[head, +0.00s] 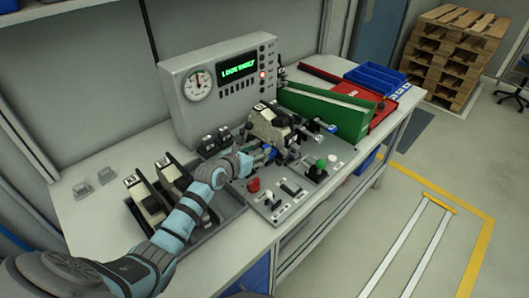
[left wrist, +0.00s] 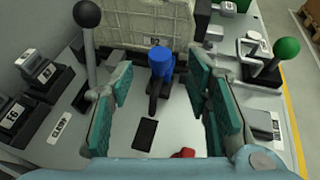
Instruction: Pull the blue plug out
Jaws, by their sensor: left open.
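The blue plug (left wrist: 160,62) stands out from the near face of a pale block (left wrist: 130,22) with a small label, in the left wrist view. A dark stem or cable hangs below the plug. My left gripper (left wrist: 160,88) is open, with its teal-padded fingers on either side of the plug's line; I see gaps on both sides and no contact. In the head view my left gripper (head: 262,156) reaches the front of the fixture that holds the pale block (head: 266,127), and largely hides the plug. My right gripper is not in view.
A black-knobbed lever (left wrist: 88,45) by a CLAMP label stands close left of the fingers. A green-knobbed lever (left wrist: 284,50) is to the right. A red button (head: 253,185) lies below the gripper. A grey gauge panel (head: 222,85) and a green bin (head: 325,112) stand behind.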

